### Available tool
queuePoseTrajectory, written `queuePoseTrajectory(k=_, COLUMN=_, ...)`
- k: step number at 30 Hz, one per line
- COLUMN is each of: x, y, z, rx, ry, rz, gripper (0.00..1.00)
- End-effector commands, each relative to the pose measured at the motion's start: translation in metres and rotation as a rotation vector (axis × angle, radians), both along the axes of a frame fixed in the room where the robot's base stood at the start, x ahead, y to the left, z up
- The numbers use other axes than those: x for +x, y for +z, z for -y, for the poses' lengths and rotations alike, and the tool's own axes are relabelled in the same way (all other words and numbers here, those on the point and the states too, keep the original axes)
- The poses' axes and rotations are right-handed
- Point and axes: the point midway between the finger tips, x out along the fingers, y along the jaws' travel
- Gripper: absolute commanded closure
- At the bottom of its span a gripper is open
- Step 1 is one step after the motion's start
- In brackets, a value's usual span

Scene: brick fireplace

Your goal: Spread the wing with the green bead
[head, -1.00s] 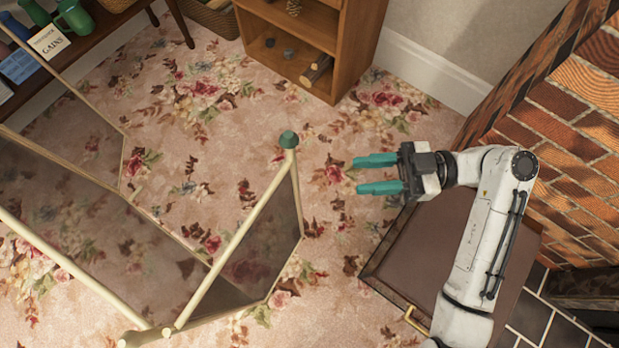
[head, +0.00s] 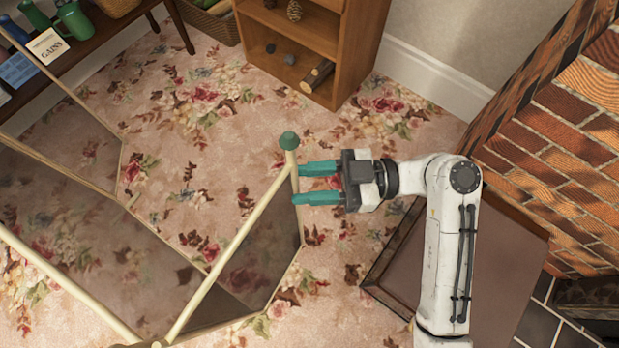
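A fire screen with cream rails and dark mesh panels stands on the carpet at the left. Its near wing (head: 262,262) is folded at an angle to the wide middle panel (head: 90,235). A green bead (head: 289,140) tops the cream post at this wing's free end. Another wing (head: 75,140) at the far left shows no bead. My gripper (head: 298,184) has teal fingers, spread apart and pointing left. The fingertips are at the post just below the bead in the picture, with nothing seen between them. I cannot tell whether they touch the post.
A brown box or lid with a dark rim (head: 470,265) lies under my arm at the right, beside the brick fireplace (head: 560,140). A wooden shelf (head: 345,50) stands at the back. A bench with jugs (head: 130,35) is at upper left. Carpet (head: 200,130) behind the wing is clear.

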Motion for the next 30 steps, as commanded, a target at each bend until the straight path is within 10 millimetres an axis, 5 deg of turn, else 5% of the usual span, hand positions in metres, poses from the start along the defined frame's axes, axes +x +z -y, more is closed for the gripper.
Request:
queuePoseTrajectory(k=3, x=0.0000, y=0.0001, z=0.0001, rx=0.000, ry=0.000, rz=0.000, gripper=0.60)
queuePoseTrajectory(k=16, x=0.0000, y=0.0001, z=0.0004, rx=0.000, ry=0.000, rz=0.000, gripper=1.00)
queuePoseTrajectory(k=30, x=-0.0006, y=-0.0002, z=-0.0003, rx=0.000, ry=0.002, rz=-0.001, gripper=1.00)
